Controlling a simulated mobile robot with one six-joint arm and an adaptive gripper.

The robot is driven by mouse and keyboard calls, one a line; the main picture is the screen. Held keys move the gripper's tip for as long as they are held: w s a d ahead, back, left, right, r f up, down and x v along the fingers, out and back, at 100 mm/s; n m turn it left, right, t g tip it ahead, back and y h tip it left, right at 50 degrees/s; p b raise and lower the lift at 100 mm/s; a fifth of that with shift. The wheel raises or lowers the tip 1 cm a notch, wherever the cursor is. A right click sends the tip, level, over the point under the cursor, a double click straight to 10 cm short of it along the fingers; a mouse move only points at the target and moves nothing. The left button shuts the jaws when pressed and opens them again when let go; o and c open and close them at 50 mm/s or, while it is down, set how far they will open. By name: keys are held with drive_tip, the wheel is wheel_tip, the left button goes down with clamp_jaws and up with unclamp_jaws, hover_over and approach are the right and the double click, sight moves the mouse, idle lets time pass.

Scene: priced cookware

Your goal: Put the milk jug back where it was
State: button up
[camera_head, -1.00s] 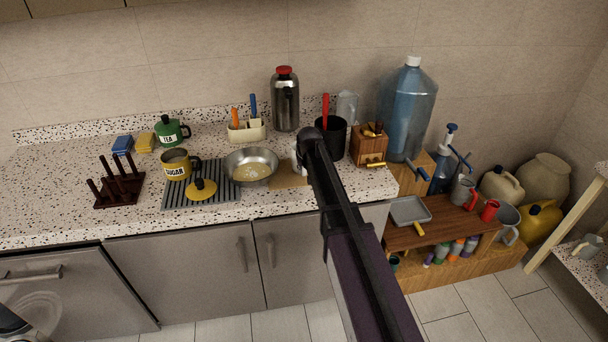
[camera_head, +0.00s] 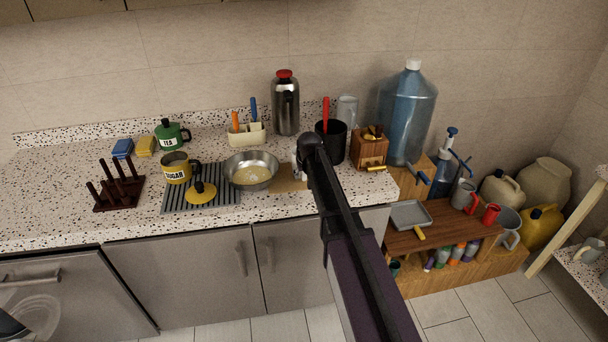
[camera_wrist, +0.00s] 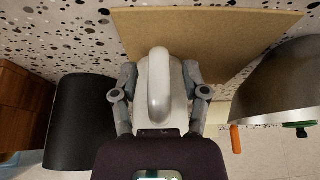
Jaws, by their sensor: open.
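The white milk jug (camera_wrist: 160,82) shows in the wrist view with its rounded handle facing the camera. My gripper (camera_wrist: 160,76) is open, with one finger on each side of the jug; I cannot tell whether either touches it. The jug is at the edge of a tan wooden board (camera_wrist: 215,25); its base is hidden. In the head view, my arm hides most of the jug and gripper. The board (camera_head: 287,180) shows on the counter there, between the metal bowl (camera_head: 250,170) and my arm.
A black utensil pot (camera_head: 332,150) stands close to the jug; it also shows in the wrist view (camera_wrist: 75,120). The metal bowl is on the other side (camera_wrist: 285,85). A wooden grinder (camera_head: 370,148) and large blue bottle (camera_head: 404,115) stand right.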

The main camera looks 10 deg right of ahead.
drive_tip(key=shift+r, duration=0.15)
drive_tip(key=p+v, duration=1.1)
drive_tip(key=v, duration=0.1)
idle(0.6)
idle(0.6)
drive_tip(key=s+f+g, duration=0.1)
drive_tip(key=s+g, duration=0.3)
drive_tip(key=s, duration=2.1)
drive_tip(key=shift+s+f+m+g, duration=0.25)
drive_tip(key=shift+m+g, duration=0.05)
